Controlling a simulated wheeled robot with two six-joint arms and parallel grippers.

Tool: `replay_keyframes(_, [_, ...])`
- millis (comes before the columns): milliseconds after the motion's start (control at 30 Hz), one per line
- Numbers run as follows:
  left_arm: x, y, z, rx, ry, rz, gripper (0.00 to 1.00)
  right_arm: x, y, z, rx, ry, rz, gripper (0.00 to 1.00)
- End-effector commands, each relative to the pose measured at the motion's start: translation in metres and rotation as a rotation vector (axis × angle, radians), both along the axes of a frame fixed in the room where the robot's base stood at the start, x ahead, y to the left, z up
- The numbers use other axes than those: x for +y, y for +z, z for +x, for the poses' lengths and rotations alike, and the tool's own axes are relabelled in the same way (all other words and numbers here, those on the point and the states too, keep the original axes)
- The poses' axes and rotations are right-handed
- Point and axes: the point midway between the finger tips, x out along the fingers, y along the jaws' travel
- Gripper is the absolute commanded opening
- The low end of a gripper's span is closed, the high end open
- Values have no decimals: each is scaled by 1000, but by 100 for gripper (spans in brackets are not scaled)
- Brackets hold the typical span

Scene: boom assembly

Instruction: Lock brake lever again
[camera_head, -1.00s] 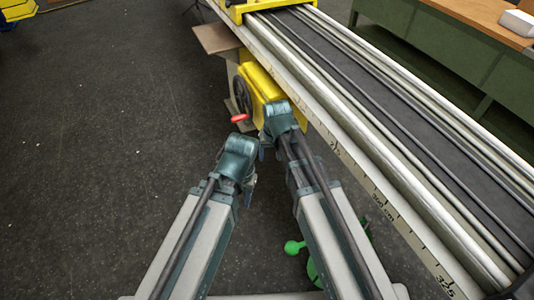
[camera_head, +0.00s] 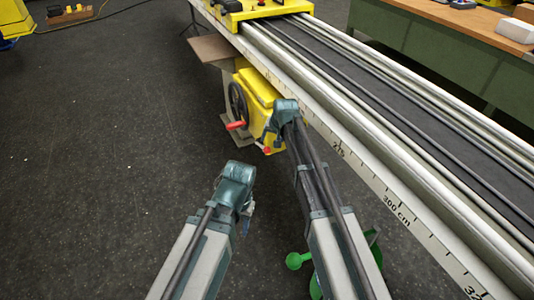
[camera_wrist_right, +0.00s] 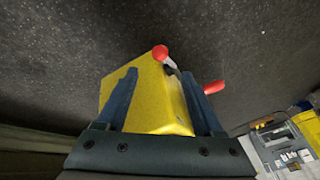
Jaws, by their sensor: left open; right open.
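A yellow housing (camera_head: 258,90) sits at the near side of the long rail. A small red knob (camera_head: 266,150) shows low on it beside my right wrist. In the right wrist view a red-knobbed lever (camera_wrist_right: 160,53) on a short metal shaft, likely the brake lever, lies just beyond my right gripper's fingertips. My right gripper (camera_wrist_right: 159,73) is open, its fingers apart in front of the yellow housing (camera_wrist_right: 155,105), with nothing held. In the head view its fingers are hidden behind the wrist. My left gripper (camera_head: 246,222) is open, well short of the housing, mostly hidden by its wrist.
A dark handwheel with a red handle (camera_head: 236,125) is on the housing's left side; the handle also shows in the wrist view (camera_wrist_right: 214,87). The scaled rail (camera_head: 370,185) runs along the right. A green part (camera_head: 295,261) is below my right arm.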

Motion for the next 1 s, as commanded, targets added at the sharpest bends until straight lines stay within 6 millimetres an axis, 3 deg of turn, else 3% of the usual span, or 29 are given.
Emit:
replay_keyframes(700, [1,-102,1,-2,-2,8,48,15,-102,45,0,1,0,69])
replay_keyframes(1000, [2,-112,1,-4,-4,10,48,17,-113,51,0,1,0,69])
